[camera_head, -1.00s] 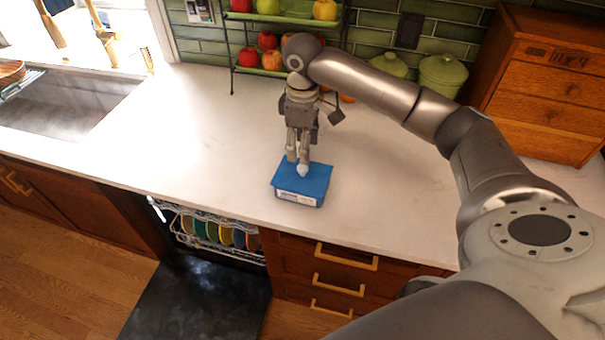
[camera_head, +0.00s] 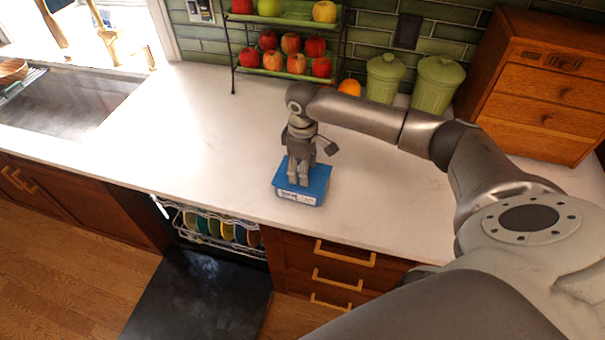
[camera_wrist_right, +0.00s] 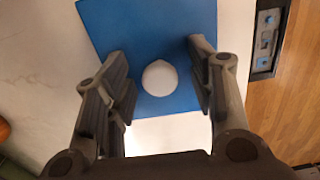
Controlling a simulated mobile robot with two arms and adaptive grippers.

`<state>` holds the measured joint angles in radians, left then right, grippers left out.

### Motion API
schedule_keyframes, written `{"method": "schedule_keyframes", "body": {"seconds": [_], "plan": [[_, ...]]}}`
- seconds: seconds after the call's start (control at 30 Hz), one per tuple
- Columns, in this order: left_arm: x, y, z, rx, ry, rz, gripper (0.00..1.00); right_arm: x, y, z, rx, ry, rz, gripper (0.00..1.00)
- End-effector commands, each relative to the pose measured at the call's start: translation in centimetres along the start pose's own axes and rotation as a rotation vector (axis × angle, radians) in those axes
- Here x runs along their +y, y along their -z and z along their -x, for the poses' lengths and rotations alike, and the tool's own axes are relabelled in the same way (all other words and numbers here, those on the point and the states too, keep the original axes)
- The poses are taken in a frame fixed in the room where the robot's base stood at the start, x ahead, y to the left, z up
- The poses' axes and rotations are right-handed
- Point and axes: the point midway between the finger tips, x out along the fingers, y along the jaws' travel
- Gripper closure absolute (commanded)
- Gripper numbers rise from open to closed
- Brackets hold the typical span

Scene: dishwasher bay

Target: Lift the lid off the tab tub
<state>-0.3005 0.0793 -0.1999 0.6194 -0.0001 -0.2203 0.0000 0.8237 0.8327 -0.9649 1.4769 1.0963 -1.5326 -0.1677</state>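The tab tub (camera_head: 297,199) is a blue box with a white label on its front, standing near the counter's front edge. Its flat blue lid (camera_head: 319,177) is on top. In the right wrist view the lid (camera_wrist_right: 150,35) has a round white knob (camera_wrist_right: 160,78) in its middle. My right gripper (camera_head: 298,180) points down at the lid. In the right wrist view its two fingers stand apart, one on each side of the knob, with gaps to it. My left gripper is not in view.
The white counter (camera_head: 200,130) is clear around the tub. Behind are green canisters (camera_head: 436,82), a fruit rack (camera_head: 290,70) and a wooden drawer chest (camera_head: 540,90). Below the counter, the dishwasher (camera_head: 205,290) is open with plates in its rack.

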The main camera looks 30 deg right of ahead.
Motion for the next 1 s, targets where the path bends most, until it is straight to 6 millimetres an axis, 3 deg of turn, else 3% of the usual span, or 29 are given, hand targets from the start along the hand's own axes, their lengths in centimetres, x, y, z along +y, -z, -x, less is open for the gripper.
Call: {"method": "schedule_keyframes", "body": {"seconds": [0.03, 0.37, 0.77, 1.0], "plan": [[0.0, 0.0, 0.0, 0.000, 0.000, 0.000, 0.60, 0.0, 0.0, 0.0, 0.000, 0.000, 0.000, 0.58], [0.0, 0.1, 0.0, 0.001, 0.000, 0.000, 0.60, 0.0, 0.0, 0.1, 0.000, 0.000, -0.001, 1.00], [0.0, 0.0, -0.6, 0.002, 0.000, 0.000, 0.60, 0.1, 0.1, 0.7, 0.003, -0.001, -0.001, 1.00], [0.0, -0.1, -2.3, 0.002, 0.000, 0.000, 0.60, -0.5, -0.3, 3.7, 0.003, 0.000, 0.002, 1.00]]}}
